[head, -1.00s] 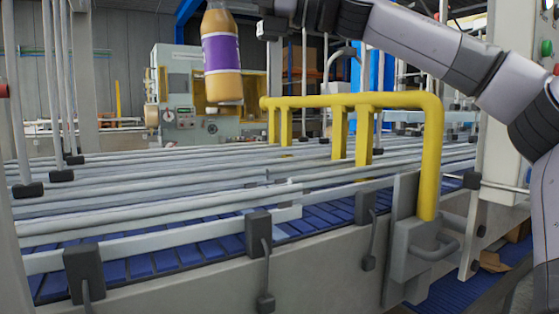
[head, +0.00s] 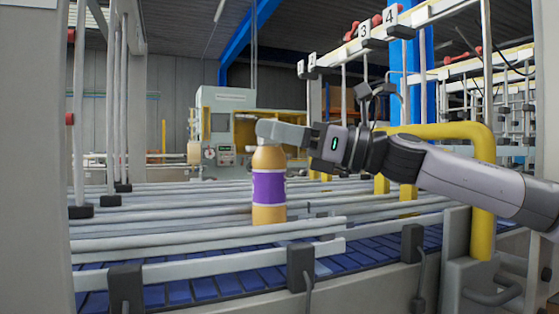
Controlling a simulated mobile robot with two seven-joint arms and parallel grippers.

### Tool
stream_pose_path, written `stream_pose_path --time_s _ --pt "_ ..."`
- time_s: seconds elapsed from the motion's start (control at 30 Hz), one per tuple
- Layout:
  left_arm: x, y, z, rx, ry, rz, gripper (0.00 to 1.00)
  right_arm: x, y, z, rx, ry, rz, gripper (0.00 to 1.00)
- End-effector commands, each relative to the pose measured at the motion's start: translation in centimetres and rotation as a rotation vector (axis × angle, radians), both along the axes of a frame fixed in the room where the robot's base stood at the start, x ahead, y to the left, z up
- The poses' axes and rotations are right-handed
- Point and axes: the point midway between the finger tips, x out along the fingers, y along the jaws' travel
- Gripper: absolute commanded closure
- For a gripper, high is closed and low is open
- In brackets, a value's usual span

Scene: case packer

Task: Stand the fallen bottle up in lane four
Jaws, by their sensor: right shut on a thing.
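The bottle (head: 268,188), amber with a purple label, is upright in the head view among the lane rails. My right gripper (head: 268,132) comes in from the right and is shut on the bottle's top, hiding its neck and cap. The bottle's lower end is at the height of the front rails (head: 180,242). I cannot tell whether its base touches the blue belt (head: 205,288) or which lane it is in. My left gripper is not in view.
Number signs 3 (head: 363,31) and 4 (head: 390,16) hang on an overhead frame. A yellow guard rail (head: 484,190) stands right of the bottle, behind and beside my right arm. A grey post (head: 35,170) fills the left edge. A machine (head: 225,130) stands behind.

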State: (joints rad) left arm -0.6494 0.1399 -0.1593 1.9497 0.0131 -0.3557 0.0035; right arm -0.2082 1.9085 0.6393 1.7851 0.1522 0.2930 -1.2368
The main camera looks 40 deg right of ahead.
Motion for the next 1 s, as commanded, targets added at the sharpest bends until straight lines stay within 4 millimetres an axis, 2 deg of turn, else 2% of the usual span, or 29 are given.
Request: stream_pose_path --time_s 0.2,0.3,0.57,0.7,0.73,0.77,0.8,1.0 --pt "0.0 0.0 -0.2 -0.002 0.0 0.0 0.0 0.0 0.0 -3.1 0.005 0.002 0.001 0.92" --pt "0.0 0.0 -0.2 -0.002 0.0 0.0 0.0 0.0 0.0 -4.0 0.003 0.0 0.0 0.92" --pt "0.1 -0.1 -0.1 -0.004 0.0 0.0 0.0 0.0 0.0 -4.0 0.002 -0.002 -0.001 0.92" --pt "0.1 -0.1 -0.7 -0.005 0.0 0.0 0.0 0.0 0.0 -4.6 0.001 -0.002 -0.001 0.92" --pt "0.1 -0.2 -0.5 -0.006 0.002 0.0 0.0 0.0 0.0 -4.5 0.0 0.0 0.0 0.46" --pt "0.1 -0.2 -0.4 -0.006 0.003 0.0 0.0 0.0 0.0 -4.4 0.0 0.0 0.0 0.36" --pt "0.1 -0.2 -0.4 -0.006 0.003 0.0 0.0 0.0 0.0 -4.4 0.001 0.001 0.0 0.3" --pt "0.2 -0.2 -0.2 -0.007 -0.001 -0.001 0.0 0.0 0.0 -4.4 0.001 0.001 0.0 0.3"
